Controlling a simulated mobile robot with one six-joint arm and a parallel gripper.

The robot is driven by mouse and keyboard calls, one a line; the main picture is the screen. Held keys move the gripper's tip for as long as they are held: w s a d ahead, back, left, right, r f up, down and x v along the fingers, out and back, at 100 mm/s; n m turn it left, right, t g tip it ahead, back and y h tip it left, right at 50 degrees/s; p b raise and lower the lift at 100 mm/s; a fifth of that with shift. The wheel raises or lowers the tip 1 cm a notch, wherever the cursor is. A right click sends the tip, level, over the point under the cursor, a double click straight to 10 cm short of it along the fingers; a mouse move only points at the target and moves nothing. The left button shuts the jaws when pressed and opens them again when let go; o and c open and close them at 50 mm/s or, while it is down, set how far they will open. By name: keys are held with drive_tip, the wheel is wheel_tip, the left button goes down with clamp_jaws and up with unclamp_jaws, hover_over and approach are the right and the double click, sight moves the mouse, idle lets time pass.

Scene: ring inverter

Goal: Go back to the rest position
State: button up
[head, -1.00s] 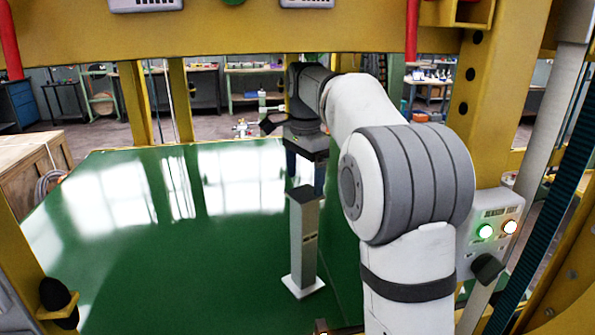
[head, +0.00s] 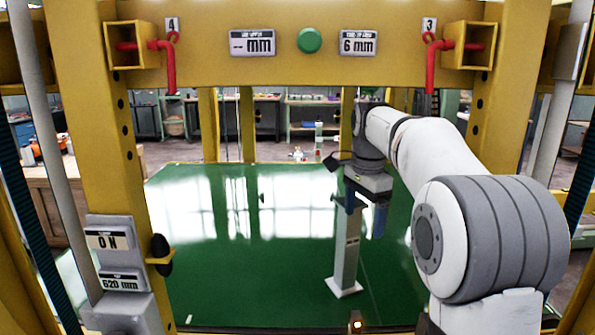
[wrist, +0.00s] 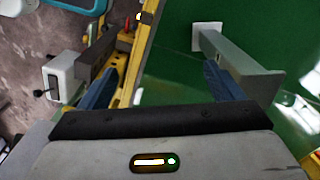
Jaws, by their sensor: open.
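My gripper (head: 365,222) hangs from my white and grey arm at the right of the head view, its blue fingers pointing down. In the wrist view my gripper (wrist: 162,80) shows two blue fingers spread wide with nothing between them. In the head view it overlaps the top of a grey post (head: 345,250) that stands upright on the green surface. The post also shows in the wrist view (wrist: 240,62), by the right finger. I cannot tell whether finger and post touch.
A yellow frame (head: 300,68) surrounds the green surface (head: 250,285). Red hooked handles (head: 170,65) hang at its upper corners. A control box (head: 110,240) reading ON is on the left upright. The left and middle of the green surface are clear.

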drive_tip(key=s+f+n, duration=0.4)
drive_tip(key=s, duration=0.5)
drive_tip(key=s+f+n+t, duration=0.1)
drive_tip(key=s+f+n, duration=0.3)
drive_tip(key=s, duration=0.5)
drive_tip(key=s+f+n+t, duration=0.1)
drive_tip(key=s+f+n, duration=0.4)
drive_tip(key=s, duration=0.4)
drive_tip(key=shift+s+d+f+p, duration=0.25)
drive_tip(key=shift+f+p, duration=0.1)
drive_tip(key=shift+p, duration=0.1)
